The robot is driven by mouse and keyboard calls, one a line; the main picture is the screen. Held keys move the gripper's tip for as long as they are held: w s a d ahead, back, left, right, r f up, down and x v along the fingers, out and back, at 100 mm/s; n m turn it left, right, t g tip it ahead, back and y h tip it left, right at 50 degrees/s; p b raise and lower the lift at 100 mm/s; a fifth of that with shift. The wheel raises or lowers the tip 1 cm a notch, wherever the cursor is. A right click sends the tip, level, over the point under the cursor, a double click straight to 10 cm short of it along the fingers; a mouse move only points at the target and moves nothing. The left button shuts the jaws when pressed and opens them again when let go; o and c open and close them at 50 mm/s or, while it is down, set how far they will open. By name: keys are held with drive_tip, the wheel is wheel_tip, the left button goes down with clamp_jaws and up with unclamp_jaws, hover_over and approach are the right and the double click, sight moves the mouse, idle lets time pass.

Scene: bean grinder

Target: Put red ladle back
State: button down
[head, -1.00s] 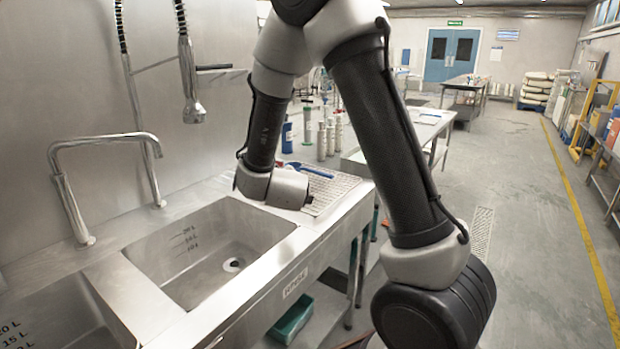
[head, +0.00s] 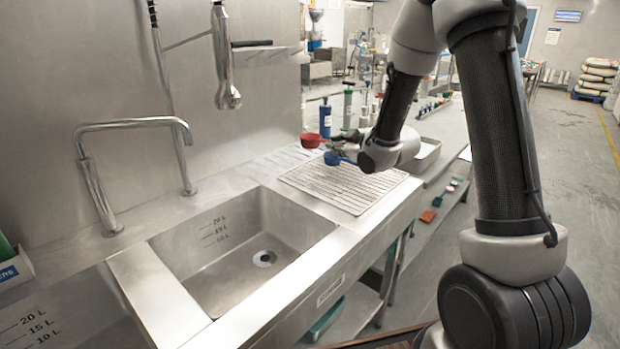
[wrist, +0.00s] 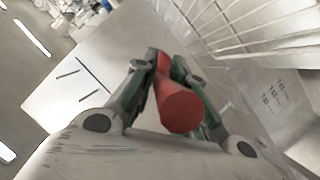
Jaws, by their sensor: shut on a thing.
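The red ladle's scoop (head: 311,141) shows at the left of my gripper (head: 343,142) in the head view, above the far end of the drying rack. In the wrist view, my gripper (wrist: 175,88) is shut on the ladle's red handle (wrist: 180,106), with one finger on each side. The handle's end faces the wrist camera; the scoop is hidden there. A blue ladle (head: 333,158) shows just below and right of the red scoop. I cannot tell whether it touches the rack.
The wire drying rack (head: 330,188) lies on the steel counter, right of the sink (head: 240,245). A tall faucet (head: 130,126) and a hanging spray head (head: 226,95) stand left of it. A blue bottle (head: 325,118) stands behind the ladles.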

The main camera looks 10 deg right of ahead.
drive_tip(key=shift+s+a+f+y, duration=0.1)
drive_tip(key=shift+f+y, duration=0.2)
drive_tip(key=shift+f, duration=0.1)
wheel_tip(320, 180, down, 9)
drive_tip(key=shift+a+f, duration=0.1)
drive_tip(key=shift+f, duration=0.2)
drive_tip(key=c, duration=1.7)
unclamp_jaws()
drive_tip(key=shift+c, duration=0.2)
